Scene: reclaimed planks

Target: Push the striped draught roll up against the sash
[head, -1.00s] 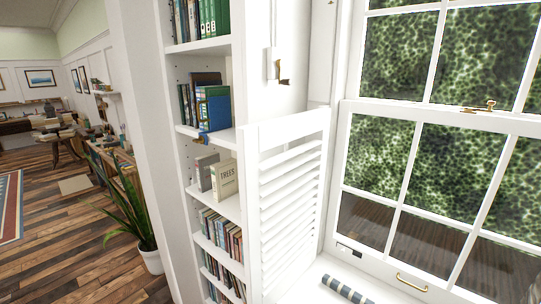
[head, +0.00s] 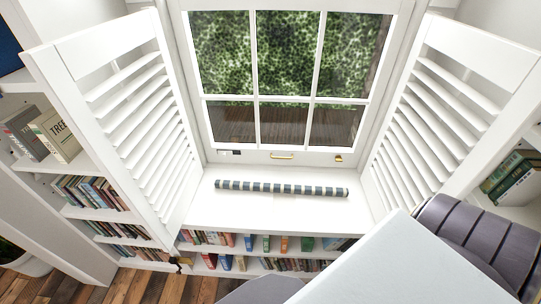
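The striped draught roll (head: 282,188), dark blue-grey and cream, lies across the white window sill (head: 250,212). It is roughly parallel to the window, with a strip of bare sill between it and the sash. The white sash (head: 272,158) is down at the back of the sill, with a brass pull handle (head: 282,156) on its bottom rail. Neither gripper shows in the head view. A large pale part and a dark ribbed part of my own body fill the lower right.
A louvred shutter (head: 135,110) stands open on the left, another (head: 440,100) on the right, flanking the sill. Bookshelves (head: 95,215) stand at the left, and books (head: 285,244) fill shelves below the sill. The sill around the roll is clear.

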